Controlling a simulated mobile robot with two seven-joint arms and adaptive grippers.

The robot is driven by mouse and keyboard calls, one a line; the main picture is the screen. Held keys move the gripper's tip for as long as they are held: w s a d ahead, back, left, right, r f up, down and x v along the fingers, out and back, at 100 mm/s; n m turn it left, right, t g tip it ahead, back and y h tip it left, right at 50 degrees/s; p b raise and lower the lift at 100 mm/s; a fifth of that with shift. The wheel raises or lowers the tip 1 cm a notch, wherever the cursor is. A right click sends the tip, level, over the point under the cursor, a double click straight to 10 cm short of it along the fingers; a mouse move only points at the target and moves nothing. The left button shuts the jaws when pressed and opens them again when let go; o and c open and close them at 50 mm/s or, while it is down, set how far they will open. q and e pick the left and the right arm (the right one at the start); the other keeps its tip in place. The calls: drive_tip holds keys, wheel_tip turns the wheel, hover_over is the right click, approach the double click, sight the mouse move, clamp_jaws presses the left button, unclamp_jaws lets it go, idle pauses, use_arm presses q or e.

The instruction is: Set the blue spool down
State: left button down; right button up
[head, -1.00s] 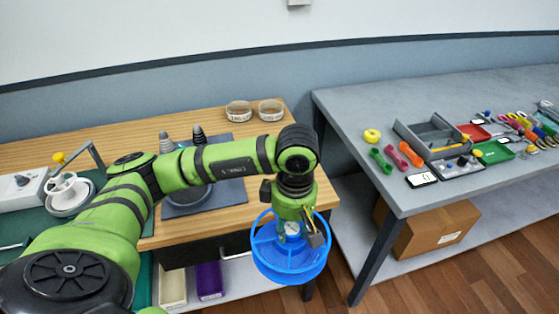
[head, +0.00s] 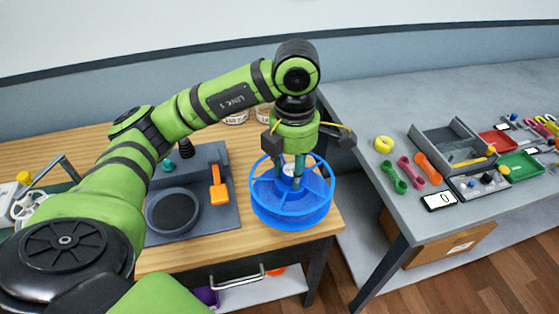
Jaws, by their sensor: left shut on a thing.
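The blue spool (head: 290,213) is a round, open-spoked reel near the right end of the wooden table (head: 199,257). My left gripper (head: 290,176) points down from above and is shut on the spool at its middle. The spool looks about level. I cannot tell whether its underside touches the table top or hangs just above it. The gripper and spool hide part of the table's right end. My right gripper is not in view.
A dark mat (head: 219,211) with a round dish (head: 172,212) and an orange scoop (head: 219,187) lies left of the spool. Clear jars (head: 264,113) stand behind. The grey table (head: 394,145) at right holds a yellow ring (head: 384,144), dumbbell-shaped pieces and trays.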

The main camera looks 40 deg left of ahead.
sight(284, 157)
use_arm(q)
drive_tip(key=w+a+f, duration=0.4)
drive_tip(key=shift+a, duration=0.3)
drive_tip(key=w+a+f+p, duration=0.1)
drive_tip(key=f, duration=0.1)
drive_tip(key=w+a+f+p, duration=0.1)
drive_tip(key=f, duration=0.1)
drive_tip(key=w+a+f+p, duration=0.1)
drive_tip(key=f, duration=0.1)
drive_tip(key=shift+w, duration=0.2)
drive_tip(key=shift+f, duration=0.45)
drive_tip(key=c, duration=0.7)
unclamp_jaws()
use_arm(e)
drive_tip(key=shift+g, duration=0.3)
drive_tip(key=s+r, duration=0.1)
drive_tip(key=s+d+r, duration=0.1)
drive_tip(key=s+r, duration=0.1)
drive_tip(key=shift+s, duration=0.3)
